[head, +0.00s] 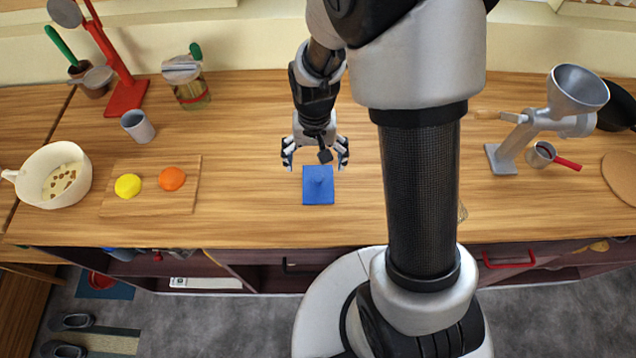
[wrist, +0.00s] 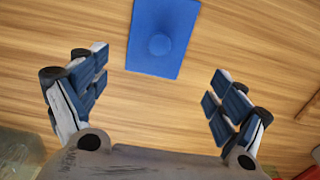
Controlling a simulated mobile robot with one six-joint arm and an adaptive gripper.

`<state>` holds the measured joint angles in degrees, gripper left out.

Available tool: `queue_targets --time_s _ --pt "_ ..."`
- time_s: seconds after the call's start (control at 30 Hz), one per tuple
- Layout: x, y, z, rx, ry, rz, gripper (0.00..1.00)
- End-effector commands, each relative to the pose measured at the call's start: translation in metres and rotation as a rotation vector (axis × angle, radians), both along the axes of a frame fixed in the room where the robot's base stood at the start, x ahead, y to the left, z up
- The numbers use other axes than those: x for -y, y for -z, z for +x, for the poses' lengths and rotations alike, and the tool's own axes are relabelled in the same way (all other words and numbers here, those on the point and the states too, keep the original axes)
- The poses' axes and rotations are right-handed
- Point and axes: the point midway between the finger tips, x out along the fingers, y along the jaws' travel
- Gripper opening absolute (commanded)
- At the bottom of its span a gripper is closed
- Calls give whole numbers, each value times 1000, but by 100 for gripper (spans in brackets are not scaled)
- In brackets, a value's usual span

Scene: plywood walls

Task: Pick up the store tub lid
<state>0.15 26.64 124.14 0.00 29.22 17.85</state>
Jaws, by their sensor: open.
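A flat, square blue lid (head: 318,190) with a small round knob lies on the wooden counter, near its front edge in the middle. It also shows in the wrist view, where the blue lid (wrist: 160,38) is at the top centre. My gripper (head: 315,160) is open and empty, above the counter and just behind the lid in the head view. In the wrist view, the two fingers of my gripper (wrist: 155,90) are spread wide, and the lid lies beyond the fingertips, apart from them. How high the fingers are above the lid is hard to tell.
A cutting board (head: 150,205) with yellow and orange pieces lies to the left, with a white bowl (head: 78,160) beyond it. A glass jar (head: 188,85) and a grey cup (head: 138,126) stand behind. A grey grinder (head: 545,115) stands right. Counter around the lid is clear.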

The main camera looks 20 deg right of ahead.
Motion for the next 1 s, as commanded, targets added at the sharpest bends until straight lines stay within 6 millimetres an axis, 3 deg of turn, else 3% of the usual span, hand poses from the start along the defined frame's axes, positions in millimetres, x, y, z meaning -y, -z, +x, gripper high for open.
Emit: queue_targets --time_s 0.4,0.63,1.0 --pt "5 51 -8 -2 0 0 90" --pt "5 50 -7 0 0 0 89" --pt "5 50 -7 0 0 0 65"
